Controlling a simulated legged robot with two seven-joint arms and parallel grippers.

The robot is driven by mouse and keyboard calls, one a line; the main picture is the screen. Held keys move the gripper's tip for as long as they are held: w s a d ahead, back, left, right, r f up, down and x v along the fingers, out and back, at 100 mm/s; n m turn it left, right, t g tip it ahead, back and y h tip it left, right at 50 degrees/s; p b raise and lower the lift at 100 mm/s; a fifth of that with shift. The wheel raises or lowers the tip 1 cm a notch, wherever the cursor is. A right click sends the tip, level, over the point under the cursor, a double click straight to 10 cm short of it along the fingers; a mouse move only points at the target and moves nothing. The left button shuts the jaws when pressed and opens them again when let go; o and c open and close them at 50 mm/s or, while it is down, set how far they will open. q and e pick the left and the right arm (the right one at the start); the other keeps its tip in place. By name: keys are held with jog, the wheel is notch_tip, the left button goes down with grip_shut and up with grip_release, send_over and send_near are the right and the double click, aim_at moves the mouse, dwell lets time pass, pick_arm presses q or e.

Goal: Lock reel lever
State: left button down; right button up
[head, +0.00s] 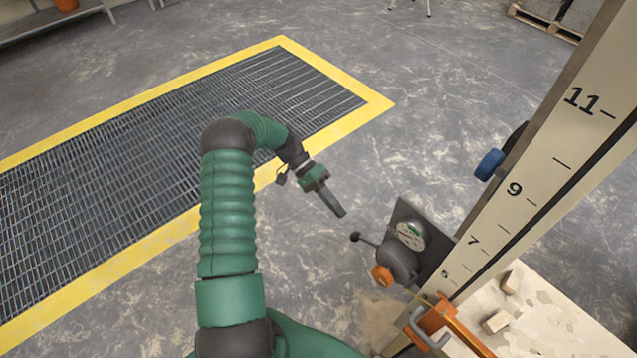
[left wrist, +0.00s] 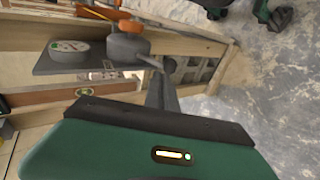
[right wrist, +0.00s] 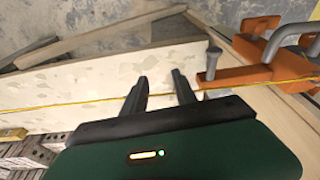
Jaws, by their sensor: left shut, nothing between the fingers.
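The reel (head: 400,262) is a dark grey housing on a plate with a round dial (head: 411,235) and an orange knob (head: 381,276). Its lever (head: 367,240) sticks out to the left and ends in a black ball. My left gripper (head: 341,212) is shut and empty, just above and left of the ball, with a small gap in the head view. In the left wrist view the reel (left wrist: 127,45) is beyond the shut fingers (left wrist: 160,78), which partly overlap the lever's end; contact cannot be told. My right gripper (right wrist: 160,77) is open over a pale board.
A tall numbered board (head: 535,170) rises behind the reel, with a blue knob (head: 489,164) on its side. An orange clamp (head: 437,318) sits below the reel. In the right wrist view a yellow string (right wrist: 80,104) crosses near my fingers. The floor left of the reel is clear.

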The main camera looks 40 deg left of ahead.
pick_arm(q)
jog(key=b+v, duration=0.1)
jog(key=v, duration=1.2)
jog(key=shift+a, duration=0.3)
jog(key=shift+r, duration=0.1)
